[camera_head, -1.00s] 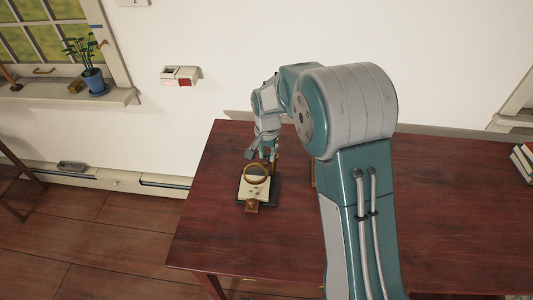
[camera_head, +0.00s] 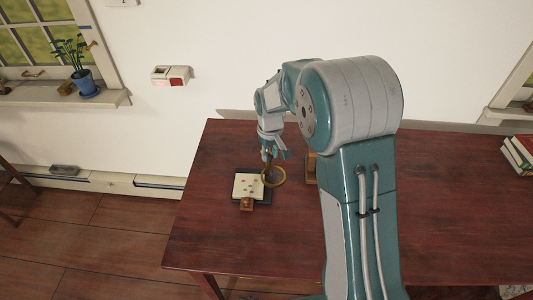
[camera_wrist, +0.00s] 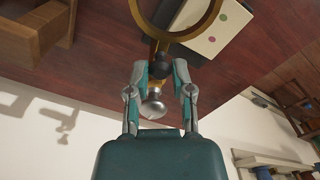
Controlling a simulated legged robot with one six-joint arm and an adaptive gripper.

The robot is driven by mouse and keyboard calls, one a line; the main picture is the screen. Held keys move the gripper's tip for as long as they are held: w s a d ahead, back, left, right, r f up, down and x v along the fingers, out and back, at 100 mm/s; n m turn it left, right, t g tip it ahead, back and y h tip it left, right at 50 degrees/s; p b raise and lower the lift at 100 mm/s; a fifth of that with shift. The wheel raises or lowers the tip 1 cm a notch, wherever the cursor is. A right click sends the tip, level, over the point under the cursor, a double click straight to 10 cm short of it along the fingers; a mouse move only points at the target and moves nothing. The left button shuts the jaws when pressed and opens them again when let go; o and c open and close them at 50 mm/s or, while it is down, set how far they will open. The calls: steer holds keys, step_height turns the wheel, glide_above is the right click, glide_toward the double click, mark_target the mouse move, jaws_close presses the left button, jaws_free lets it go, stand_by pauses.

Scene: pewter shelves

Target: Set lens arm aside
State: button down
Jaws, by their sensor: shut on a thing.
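The lens arm (camera_head: 281,181) is a brass ring on a stem. It also shows in the wrist view, where its ring (camera_wrist: 212,22) is cut off by the top edge. My gripper (camera_head: 269,158) is shut on its stem, which has a dark joint and a silver knob between the fingers in the wrist view (camera_wrist: 158,80). The ring overlaps the right edge of a pale board (camera_head: 248,184) with several small spots on a dark base; I cannot tell its height above it.
A wooden object (camera_head: 312,170), partly hidden by my arm, stands on the red-brown table (camera_head: 225,245) right of the board; a wooden box-like piece (camera_wrist: 40,35) shows in the wrist view. Books (camera_head: 518,155) lie at the far right. The table's front left is clear.

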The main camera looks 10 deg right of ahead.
steer(key=shift+w+d+n, duration=0.15)
steer(key=shift+d+n, duration=0.15)
steer(key=shift+n, duration=0.8)
steer(key=shift+w+d+n, duration=0.1)
steer(key=shift+d+n, duration=0.15)
steer(key=shift+n, duration=0.85)
steer(key=shift+w+d+n, duration=0.15)
steer(key=shift+d+n, duration=0.15)
steer(key=shift+n, duration=0.8)
steer(key=shift+c, duration=2.4)
jaws_free()
steer(key=shift+w, duration=0.1)
step_height(320, 180, up, 12)
steer(key=shift+f, duration=0.1)
